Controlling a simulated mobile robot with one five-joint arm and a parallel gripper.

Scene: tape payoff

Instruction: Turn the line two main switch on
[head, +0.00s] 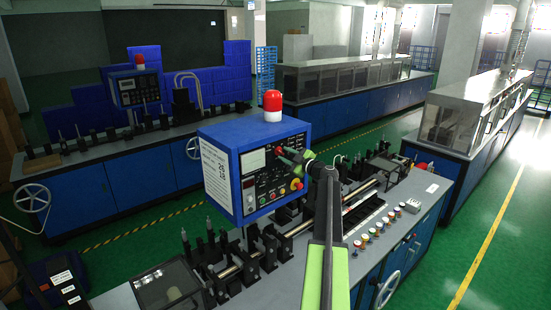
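A blue control box (228,189) with a red and white beacon (273,106) on top stands over the near machine bench. Its front panel (262,190) carries a display, knobs and coloured buttons, including a red one (296,184). Labels are too small to read, so I cannot tell which control is the line two main switch or its setting. My gripper (288,155) is at the upper right of this panel, close in front of it. Whether it touches a control cannot be seen. Its fingers are too small to tell open from shut, and my arm hides part of the panel's right side.
A second blue control box (134,89) with a red beacon stands on the bench at the back left. The near bench (424,190) bears rods, fixtures, a row of coloured buttons (380,229) and a handwheel (387,290). Green floor (500,230) is clear at right.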

